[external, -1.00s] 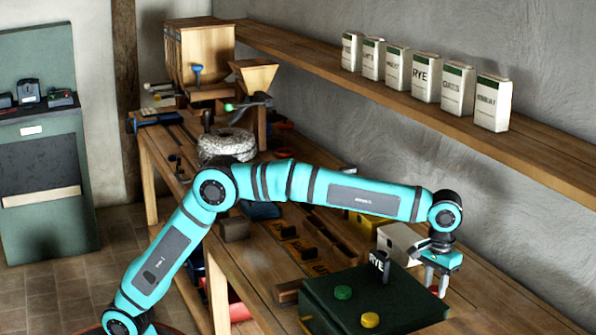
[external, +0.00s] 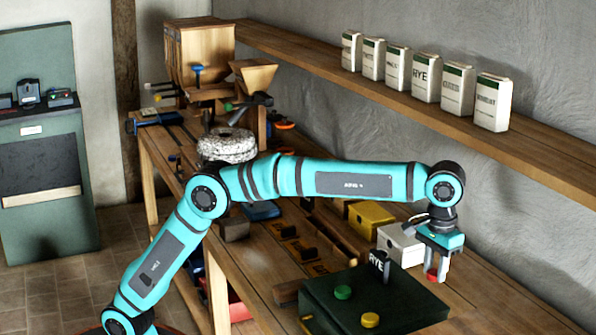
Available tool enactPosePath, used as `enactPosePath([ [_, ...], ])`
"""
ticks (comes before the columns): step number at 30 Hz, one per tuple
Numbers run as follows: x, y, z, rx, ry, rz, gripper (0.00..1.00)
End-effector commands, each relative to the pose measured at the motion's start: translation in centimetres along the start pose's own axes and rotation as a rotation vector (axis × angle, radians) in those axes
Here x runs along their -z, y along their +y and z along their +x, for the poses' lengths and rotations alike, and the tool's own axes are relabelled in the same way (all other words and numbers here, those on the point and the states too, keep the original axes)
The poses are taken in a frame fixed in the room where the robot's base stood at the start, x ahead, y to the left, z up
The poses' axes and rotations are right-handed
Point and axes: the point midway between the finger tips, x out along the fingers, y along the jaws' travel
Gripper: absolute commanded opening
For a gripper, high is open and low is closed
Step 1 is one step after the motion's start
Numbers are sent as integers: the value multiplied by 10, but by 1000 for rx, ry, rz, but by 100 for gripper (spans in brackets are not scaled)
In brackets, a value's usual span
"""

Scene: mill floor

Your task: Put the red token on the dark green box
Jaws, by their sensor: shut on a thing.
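My gripper (external: 436,274) is shut on the red token (external: 432,271), which shows between the fingertips. It holds the token in the air, behind and to the right of the dark green box. The dark green box (external: 402,306) stands on the bench with a flat top. A green token (external: 343,292) and a yellow token (external: 370,320) lie on its top, near the left and front edges.
A white box (external: 400,245) and a yellow box (external: 370,219) stand on the bench (external: 505,309) behind the green box. A wall shelf (external: 545,165) with several labelled packets is above. The bench to the right is clear.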

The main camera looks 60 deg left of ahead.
Motion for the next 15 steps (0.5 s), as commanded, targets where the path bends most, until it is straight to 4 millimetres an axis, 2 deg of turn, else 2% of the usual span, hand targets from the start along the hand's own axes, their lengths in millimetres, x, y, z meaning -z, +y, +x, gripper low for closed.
enactPosePath([
  [1,-20,14,-7,-2,2,29,11],
  [6,-82,52,-25,-2,2,118,11],
  [11,-144,83,-40,-1,1,207,11],
  [15,-200,107,-48,-2,1,294,11],
])
